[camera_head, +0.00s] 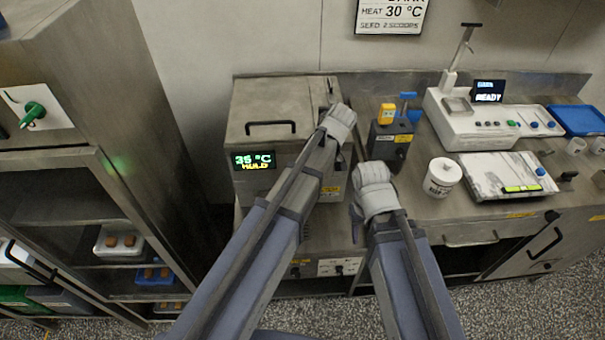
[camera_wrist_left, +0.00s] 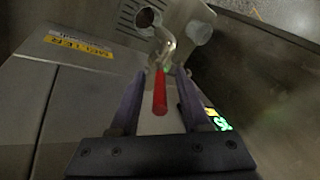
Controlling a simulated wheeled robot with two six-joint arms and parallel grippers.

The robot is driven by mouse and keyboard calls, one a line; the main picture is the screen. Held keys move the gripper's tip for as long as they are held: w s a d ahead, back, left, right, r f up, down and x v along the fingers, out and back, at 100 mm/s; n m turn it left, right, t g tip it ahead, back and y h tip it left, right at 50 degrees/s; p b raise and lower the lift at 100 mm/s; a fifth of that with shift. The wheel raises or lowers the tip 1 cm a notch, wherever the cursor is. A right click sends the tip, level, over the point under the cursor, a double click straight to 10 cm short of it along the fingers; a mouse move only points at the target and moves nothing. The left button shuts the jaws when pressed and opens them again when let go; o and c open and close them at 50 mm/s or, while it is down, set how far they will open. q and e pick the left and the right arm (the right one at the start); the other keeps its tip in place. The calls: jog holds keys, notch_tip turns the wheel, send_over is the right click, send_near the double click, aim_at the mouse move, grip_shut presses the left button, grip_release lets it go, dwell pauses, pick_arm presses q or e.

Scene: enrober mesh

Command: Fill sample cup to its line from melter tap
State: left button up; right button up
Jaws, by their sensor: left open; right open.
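The melter (camera_head: 285,135) is a steel box with a lid handle and a lit display reading 35 °C. In the left wrist view its metal tap (camera_wrist_left: 172,40) carries a red lever (camera_wrist_left: 160,92). My left gripper (camera_head: 340,120) is at the melter's right side; in the left wrist view its open fingers (camera_wrist_left: 160,88) stand on either side of the lever. Contact cannot be told. My right gripper (camera_head: 372,182) is open, in front of the bench right of the melter. The tap is hidden in the head view. I cannot clearly identify the sample cup.
A dark holder (camera_head: 388,143) with yellow and blue tops stands behind my right gripper. A rack stands left.

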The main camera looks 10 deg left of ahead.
pick_arm(q)
jog(key=s+p+v, duration=0.1)
jog(key=p+v, duration=0.6)
jog(key=shift+w+r, duration=0.4)
jog(key=shift+w, duration=0.1)
jog(key=shift+d, duration=0.15)
dwell(6.7)
